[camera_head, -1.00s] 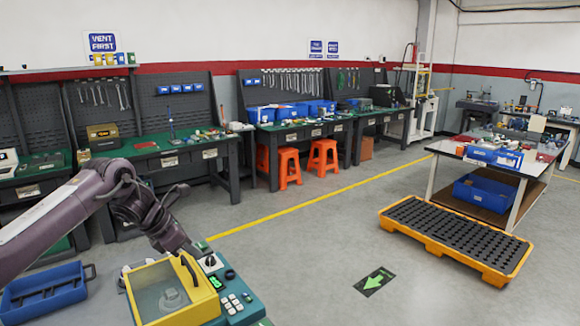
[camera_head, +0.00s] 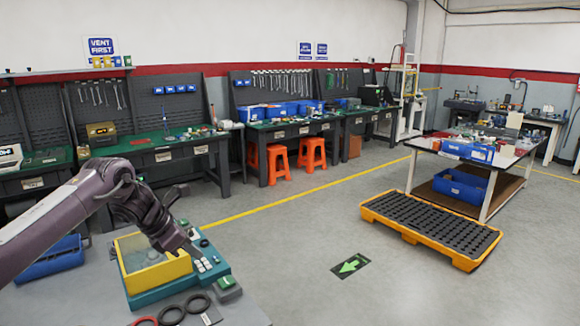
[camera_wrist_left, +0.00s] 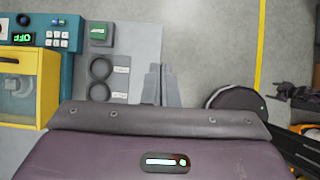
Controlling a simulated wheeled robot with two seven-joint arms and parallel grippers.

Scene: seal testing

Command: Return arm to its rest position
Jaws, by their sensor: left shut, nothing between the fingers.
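My left arm comes in from the left in the head view. Its gripper (camera_head: 192,250) hangs over the right part of the seal tester, in front of some of its panel. In the left wrist view its two grey fingers (camera_wrist_left: 160,86) are together with nothing between them. The tester has a teal base (camera_head: 160,296) and a yellow lid (camera_head: 160,276) with a clear window. The lid looks down. In the left wrist view the lid (camera_wrist_left: 47,88) is at the left edge, beside a panel with a green-lit display. My right gripper is not in view.
Black rings (camera_head: 171,308), a red ring and a green-topped box (camera_head: 228,283) lie at the front of the grey bench (camera_head: 70,305). A blue bin (camera_head: 50,262) stands left of the tester. An orange-edged pallet (camera_head: 420,236) is on the floor, with open floor between.

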